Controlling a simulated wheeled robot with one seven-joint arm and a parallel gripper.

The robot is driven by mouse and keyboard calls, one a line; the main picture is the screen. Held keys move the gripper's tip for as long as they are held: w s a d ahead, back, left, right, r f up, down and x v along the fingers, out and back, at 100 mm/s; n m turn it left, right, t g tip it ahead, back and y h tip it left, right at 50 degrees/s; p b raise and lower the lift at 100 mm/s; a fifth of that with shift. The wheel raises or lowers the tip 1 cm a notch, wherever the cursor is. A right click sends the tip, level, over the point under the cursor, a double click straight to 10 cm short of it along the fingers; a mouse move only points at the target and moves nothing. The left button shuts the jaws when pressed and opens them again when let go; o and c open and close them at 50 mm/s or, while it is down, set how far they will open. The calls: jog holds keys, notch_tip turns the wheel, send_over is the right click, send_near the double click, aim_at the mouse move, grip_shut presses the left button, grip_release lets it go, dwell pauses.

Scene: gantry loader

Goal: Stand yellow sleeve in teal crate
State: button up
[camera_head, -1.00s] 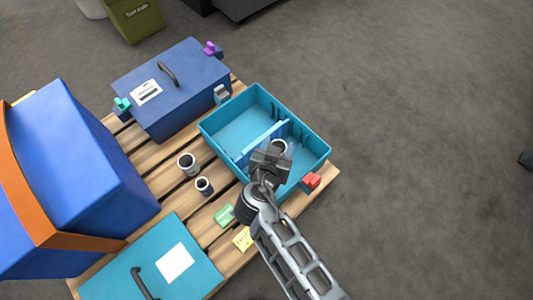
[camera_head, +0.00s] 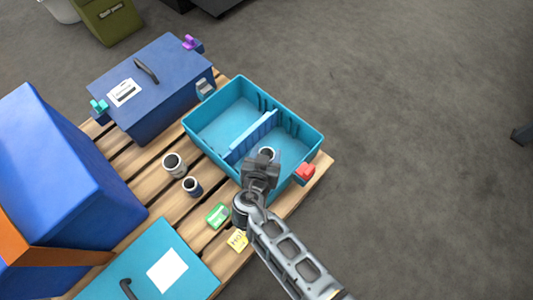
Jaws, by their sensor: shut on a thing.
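The teal crate (camera_head: 209,143) stands open on the pallet, with a light-blue divider (camera_head: 250,137) across its inside. My gripper (camera_head: 265,160) is at the crate's front side, over the compartment to the right of the divider. It is shut on a round hollow sleeve (camera_head: 267,153), whose pale rim and dark opening face up. The gripper hides most of its side, so I cannot make out a yellow colour. I cannot tell whether the sleeve touches the crate floor.
Two other sleeves, a pale one (camera_head: 174,163) and a blue-banded one (camera_head: 192,186), stand on the pallet (camera_head: 146,200) left of the crate. A blue lidded box (camera_head: 160,105) is behind left.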

jog(key=shift+f+b, duration=0.6)
jog(key=shift+b, duration=0.3)
jog(key=o, duration=1.4)
jog(key=shift+c, duration=0.2)
jog(key=shift+r, duration=0.1)
jog(key=r+p, duration=0.1)
jog(key=p, duration=0.1)
jog(key=shift+r+p, duration=0.3)
jog(key=shift+r, duration=0.1)
jog(key=p+v, duration=0.3)
jog(key=v, duration=0.8)
jog(key=shift+s+f, duration=0.2)
jog(key=shift+s, duration=0.3)
